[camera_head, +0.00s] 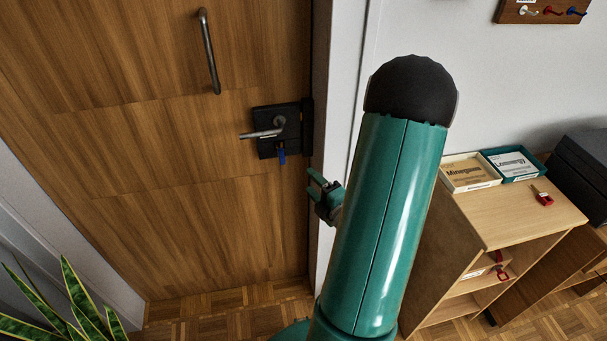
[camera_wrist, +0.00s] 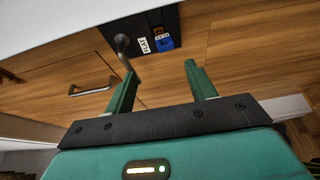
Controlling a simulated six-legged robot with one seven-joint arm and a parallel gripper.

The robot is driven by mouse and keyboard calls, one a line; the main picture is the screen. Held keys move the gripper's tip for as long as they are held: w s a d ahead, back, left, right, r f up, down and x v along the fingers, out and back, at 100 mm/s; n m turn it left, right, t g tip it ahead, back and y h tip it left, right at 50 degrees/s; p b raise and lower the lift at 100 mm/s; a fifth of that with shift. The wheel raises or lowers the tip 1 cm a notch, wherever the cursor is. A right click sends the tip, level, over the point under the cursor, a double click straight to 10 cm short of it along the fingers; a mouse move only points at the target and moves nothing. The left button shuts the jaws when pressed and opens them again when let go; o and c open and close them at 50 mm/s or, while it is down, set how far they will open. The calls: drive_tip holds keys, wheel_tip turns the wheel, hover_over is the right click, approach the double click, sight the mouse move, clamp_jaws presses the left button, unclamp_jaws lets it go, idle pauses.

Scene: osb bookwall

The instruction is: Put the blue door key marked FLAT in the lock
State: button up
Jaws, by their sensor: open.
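The blue key (camera_head: 281,156) sits at the dark lock plate (camera_head: 263,146) on the wooden door, just below the lever handle (camera_head: 264,134). In the wrist view the blue key (camera_wrist: 165,43) sticks out from the plate (camera_wrist: 171,19), seemingly in the lock; how deep it sits I cannot tell. A white label reading FLAT (camera_wrist: 144,45) is beside it. My gripper (camera_head: 309,181) is open and empty, right of and below the key in the head view. In the wrist view its fingers (camera_wrist: 161,67) point toward the plate, with a gap between them and the key.
A long pull handle (camera_head: 210,51) is on the door. A low wooden cabinet (camera_head: 516,217) at right holds two labelled trays (camera_head: 470,187) and a red-tagged key (camera_head: 542,198). Hooks on a wall board (camera_head: 540,12) hold keys. A plant (camera_head: 82,296) stands lower left.

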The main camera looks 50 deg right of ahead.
drive_tip(key=shift+s+a, duration=0.1)
drive_tip(key=shift+s, duration=0.35)
